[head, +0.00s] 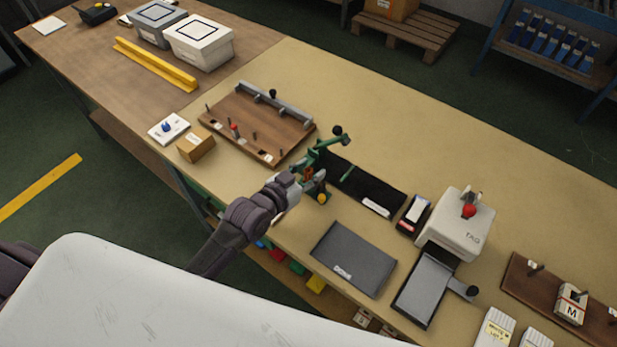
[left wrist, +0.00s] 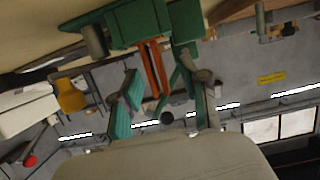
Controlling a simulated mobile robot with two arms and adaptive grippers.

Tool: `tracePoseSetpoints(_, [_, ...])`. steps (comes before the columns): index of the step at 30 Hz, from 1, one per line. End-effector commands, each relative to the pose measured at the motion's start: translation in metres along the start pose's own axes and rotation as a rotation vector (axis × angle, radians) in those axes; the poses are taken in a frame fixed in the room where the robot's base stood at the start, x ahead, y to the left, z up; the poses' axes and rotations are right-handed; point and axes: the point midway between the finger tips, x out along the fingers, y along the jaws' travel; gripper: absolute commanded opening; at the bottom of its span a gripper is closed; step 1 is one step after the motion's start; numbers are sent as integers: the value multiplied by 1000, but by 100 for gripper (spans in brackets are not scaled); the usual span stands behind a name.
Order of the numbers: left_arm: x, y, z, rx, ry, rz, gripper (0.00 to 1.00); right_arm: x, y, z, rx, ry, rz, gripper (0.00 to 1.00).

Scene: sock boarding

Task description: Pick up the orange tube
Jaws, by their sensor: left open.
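The orange tube shows as a small orange-brown piece (head: 307,173) beside the green fixture (head: 328,142) in the head view. In the left wrist view an orange, two-strand shape (left wrist: 154,66) hangs against the fixture's green block (left wrist: 138,24). My left gripper (head: 311,184) is at the near side of the fixture, with its jaws open. In the left wrist view its fingers (left wrist: 165,92) spread to either side of the orange shape's lower end. I cannot tell whether they touch it. My right gripper is not in view.
A yellow knob (head: 321,198) sits close to my left gripper. A black mat (head: 365,187) lies right of the fixture, a wooden pegged board (head: 240,118) to its left. A dark grey pad (head: 354,259) and a white TAG machine (head: 457,225) stand nearer right.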

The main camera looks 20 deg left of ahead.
Motion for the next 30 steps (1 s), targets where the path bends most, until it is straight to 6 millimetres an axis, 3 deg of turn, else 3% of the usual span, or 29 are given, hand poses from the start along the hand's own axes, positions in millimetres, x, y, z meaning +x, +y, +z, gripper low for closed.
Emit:
tracePoseSetpoints(2, [0,0,0,0,0,0,45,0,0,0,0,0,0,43])
tracePoseSetpoints(10, [0,0,0,0,0,0,1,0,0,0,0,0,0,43])
tracePoseSetpoints(23, [-2,0,-4,0,2,-1,0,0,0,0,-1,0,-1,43])
tracePoseSetpoints(30, [-10,0,-32,1,5,0,0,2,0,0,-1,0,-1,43])
